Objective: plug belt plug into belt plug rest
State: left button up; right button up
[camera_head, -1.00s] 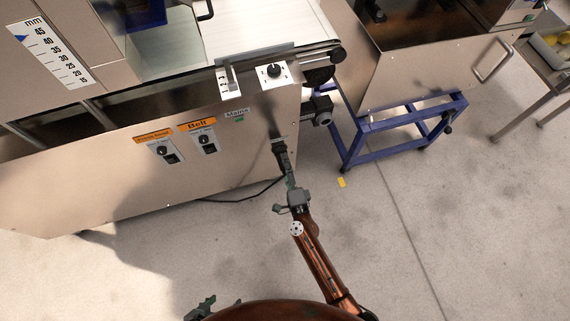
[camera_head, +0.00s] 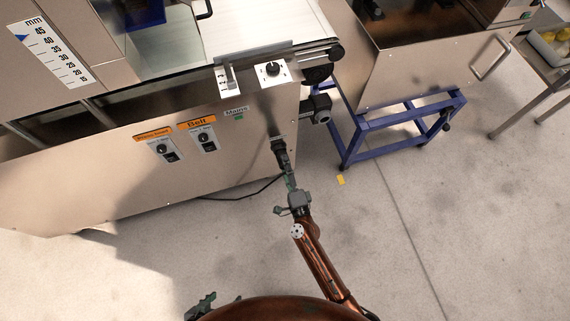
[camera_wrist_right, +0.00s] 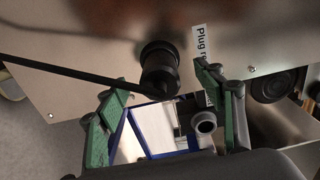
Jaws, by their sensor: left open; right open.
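The black belt plug (camera_head: 279,147) is at the lower right of the machine's front panel. In the right wrist view it is a black cylinder (camera_wrist_right: 160,72) standing against the panel, with a black cable running left from it. A white label starting "Plug r" (camera_wrist_right: 202,43) is beside it; the rest beneath the plug is hidden. My right gripper (camera_head: 289,178) is open just in front of the plug; its green-padded fingers (camera_wrist_right: 168,103) are spread either side, with no clear contact. My left gripper (camera_head: 203,304) is open and empty over the floor at the bottom edge.
The steel machine panel (camera_head: 90,185) carries switches labelled Belt (camera_head: 197,123) and Mains (camera_head: 236,111). A black cable (camera_head: 235,198) trails below it. A blue wheeled frame (camera_head: 395,145) stands to the right. The floor (camera_head: 460,230) in front is clear.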

jog(key=shift+s+d, duration=0.2)
jog(key=shift+s, duration=0.4)
jog(key=shift+s+d, duration=0.1)
jog(key=shift+s, duration=0.25)
jog(key=shift+s+d, duration=0.15)
jog(key=shift+s, duration=0.25)
jog(key=shift+s, duration=0.1)
jog(key=v, duration=1.2)
jog(key=shift+p, duration=0.3)
